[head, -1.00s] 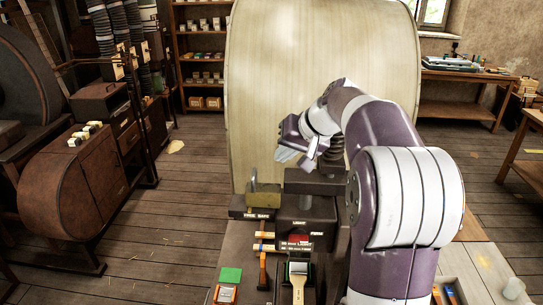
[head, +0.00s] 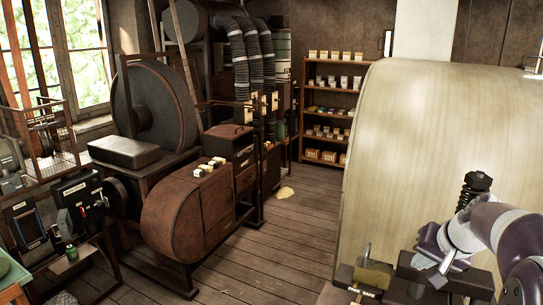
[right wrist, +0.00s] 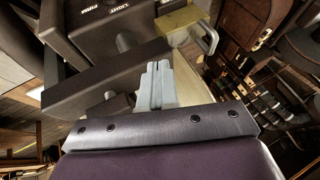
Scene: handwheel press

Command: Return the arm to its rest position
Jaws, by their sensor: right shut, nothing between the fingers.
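My right arm (head: 515,240) reaches in from the lower right of the head view, bent at its joints. Its right gripper (head: 432,275) is shut and empty, just in front of the dark press (head: 455,283) and its upright screw (head: 473,190). In the right wrist view the shut pale fingers (right wrist: 158,68) sit side by side near dark blocks of the press. Whether they touch anything is unclear. A brass padlock-like piece (head: 372,272) is left of the gripper, and it also shows in the right wrist view (right wrist: 185,22). My left gripper is out of view.
A large pale rounded panel (head: 420,150) stands behind the press. A brown machine (head: 190,215) with a big wheel stands at the left. Shelves (head: 333,110) with small boxes are at the back. The plank floor (head: 285,235) between is open.

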